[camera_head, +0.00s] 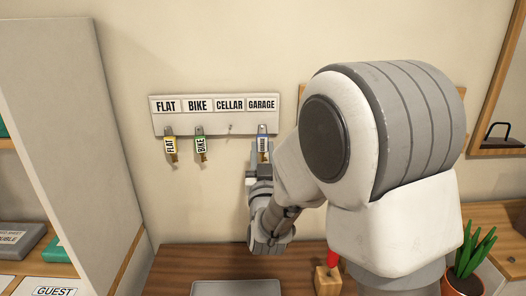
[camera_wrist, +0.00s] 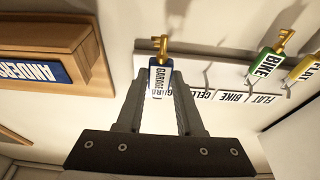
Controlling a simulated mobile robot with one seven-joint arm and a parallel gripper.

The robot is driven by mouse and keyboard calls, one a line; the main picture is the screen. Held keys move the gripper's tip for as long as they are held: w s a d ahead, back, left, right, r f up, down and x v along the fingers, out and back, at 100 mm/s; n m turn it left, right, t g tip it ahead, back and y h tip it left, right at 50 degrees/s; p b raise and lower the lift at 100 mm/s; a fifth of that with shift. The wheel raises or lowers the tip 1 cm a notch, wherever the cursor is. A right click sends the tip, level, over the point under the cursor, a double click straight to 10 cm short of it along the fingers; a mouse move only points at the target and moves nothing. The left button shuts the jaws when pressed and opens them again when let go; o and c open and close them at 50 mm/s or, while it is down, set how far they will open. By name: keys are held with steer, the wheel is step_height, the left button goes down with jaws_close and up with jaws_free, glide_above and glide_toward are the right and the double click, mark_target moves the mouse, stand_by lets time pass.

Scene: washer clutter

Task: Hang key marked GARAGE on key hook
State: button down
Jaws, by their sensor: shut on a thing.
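The key with the blue GARAGE tag (camera_head: 262,144) is at the white key board (camera_head: 205,123), just below the GARAGE label. My gripper (camera_head: 261,160) is shut on this tag from below. In the wrist view, which is upside down, the blue tag (camera_wrist: 159,79) sits between my two fingertips (camera_wrist: 160,88), with its brass key sticking out beyond them. The GARAGE hook is hidden behind the tag and fingers. I cannot tell whether the tag's ring is around it. The CELLAR hook (camera_head: 230,128) is bare.
The yellow FLAT key (camera_head: 170,147) and green BIKE key (camera_head: 201,146) hang on the board to the left. A wooden box marked ANDERS (camera_wrist: 45,65) is close by in the wrist view. Below are a grey tray (camera_head: 236,288) and a potted plant (camera_head: 470,262).

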mark_target(262, 153)
steer(key=shift+w+p, duration=0.6)
steer(key=shift+w, duration=0.2)
steer(key=shift+w+f+b, duration=0.35)
steer(key=shift+f+b, duration=0.1)
steer(key=shift+b, duration=0.15)
steer(key=shift+w+f+b, duration=0.25)
steer(key=shift+w+b, duration=0.15)
steer(key=shift+b, duration=0.4)
steer(key=shift+c, duration=2.3)
jaws_free()
